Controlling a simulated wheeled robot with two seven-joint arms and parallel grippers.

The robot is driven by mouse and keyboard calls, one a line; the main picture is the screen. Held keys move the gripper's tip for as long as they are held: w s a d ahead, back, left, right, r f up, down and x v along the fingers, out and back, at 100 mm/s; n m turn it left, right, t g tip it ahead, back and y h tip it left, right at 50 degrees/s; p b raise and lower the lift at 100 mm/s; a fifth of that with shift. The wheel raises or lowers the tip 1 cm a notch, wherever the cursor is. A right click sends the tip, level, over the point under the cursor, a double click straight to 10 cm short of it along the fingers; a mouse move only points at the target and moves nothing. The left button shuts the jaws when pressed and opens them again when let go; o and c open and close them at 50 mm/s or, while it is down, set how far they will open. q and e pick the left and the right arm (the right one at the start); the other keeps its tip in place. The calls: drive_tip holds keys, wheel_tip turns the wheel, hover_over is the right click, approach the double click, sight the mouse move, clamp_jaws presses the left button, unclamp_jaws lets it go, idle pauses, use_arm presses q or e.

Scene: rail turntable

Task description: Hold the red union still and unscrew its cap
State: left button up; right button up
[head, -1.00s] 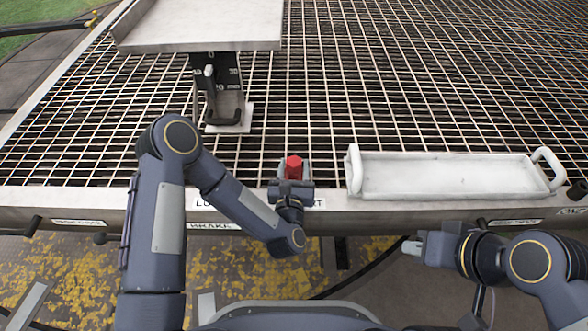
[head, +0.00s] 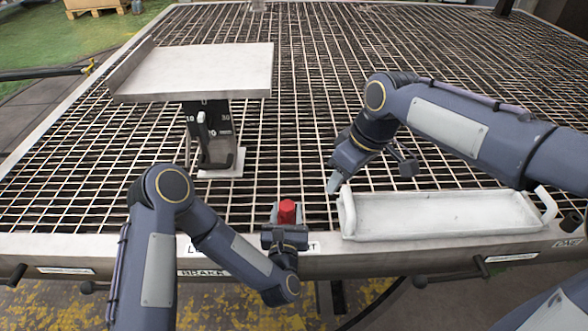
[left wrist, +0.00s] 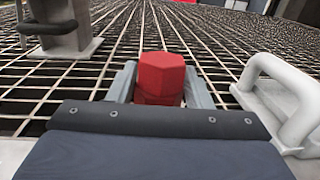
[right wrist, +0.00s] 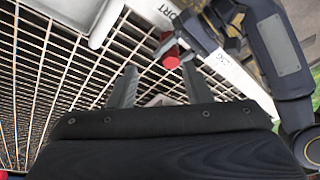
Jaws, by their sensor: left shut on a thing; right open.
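The red union (head: 287,209) stands at the front edge of the grating. My left gripper (head: 286,224) is shut on it from the front. In the left wrist view the faceted red top of the union (left wrist: 161,78) rises between the two fingers (left wrist: 160,92). My right gripper (head: 334,183) is open and empty, above the grating, to the right of and beyond the union. In the right wrist view the union (right wrist: 170,61) shows past the open fingers (right wrist: 157,84), apart from them.
A white tray (head: 440,229) with raised handles lies on the front right, close to my right gripper. A grey platform (head: 195,72) on a black scaled post (head: 208,130) stands at the back left. The grating (head: 310,90) beyond the union is clear.

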sight(287, 205)
drive_tip(key=w+a+f+n+h, duration=0.1)
drive_tip(key=w+a+f+n, duration=0.4)
drive_tip(key=a, duration=0.5)
drive_tip(key=shift+m+g, duration=0.4)
drive_tip(key=shift+m, duration=0.2)
drive_tip(key=f, duration=0.3)
drive_tip(key=w+f, duration=0.1)
drive_tip(key=f, duration=0.3)
drive_tip(key=w+a+f, duration=0.1)
drive_tip(key=f, duration=0.2)
drive_tip(key=shift+a+f, duration=0.1)
drive_tip(key=shift+f, duration=0.25)
drive_tip(key=shift+c, duration=0.3)
drive_tip(key=c, duration=0.6)
drive_tip(key=n, duration=0.3)
drive_tip(key=shift+g, duration=0.3)
drive_tip(key=n, duration=0.3)
